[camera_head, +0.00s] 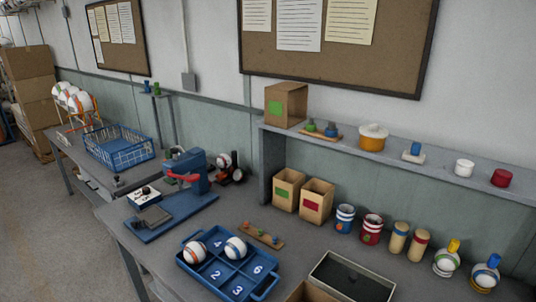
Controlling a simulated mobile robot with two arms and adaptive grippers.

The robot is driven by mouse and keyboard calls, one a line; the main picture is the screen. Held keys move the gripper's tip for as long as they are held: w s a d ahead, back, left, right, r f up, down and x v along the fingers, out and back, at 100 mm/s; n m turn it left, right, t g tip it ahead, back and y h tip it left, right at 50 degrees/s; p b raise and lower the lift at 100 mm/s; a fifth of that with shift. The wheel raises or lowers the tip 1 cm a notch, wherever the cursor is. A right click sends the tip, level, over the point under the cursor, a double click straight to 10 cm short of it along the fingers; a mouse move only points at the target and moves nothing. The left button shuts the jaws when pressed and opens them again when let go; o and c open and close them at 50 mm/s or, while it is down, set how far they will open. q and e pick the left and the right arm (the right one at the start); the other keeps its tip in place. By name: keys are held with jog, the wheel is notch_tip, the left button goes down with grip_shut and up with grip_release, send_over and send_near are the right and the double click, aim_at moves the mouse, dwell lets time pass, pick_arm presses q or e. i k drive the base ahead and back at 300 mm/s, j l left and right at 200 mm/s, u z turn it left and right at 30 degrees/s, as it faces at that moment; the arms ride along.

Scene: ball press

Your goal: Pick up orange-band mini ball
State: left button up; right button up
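A white ball with an orange band (195,252) sits in the left part of a blue numbered tray (262,291) on the near workbench. A white ball with a blue band (236,248) sits to its right in the same tray. The tray's visible numbers are 4, 6, 2 and 3. Neither of my grippers is in view.
A blue press (190,170) with a red handle stands behind the tray to the left. A small wooden strip with pegs (262,236) lies behind the tray. An open dark-lined box (352,277) is to the right.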

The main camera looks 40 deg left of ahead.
aim_at(195, 252)
jog(key=u, duration=1.7)
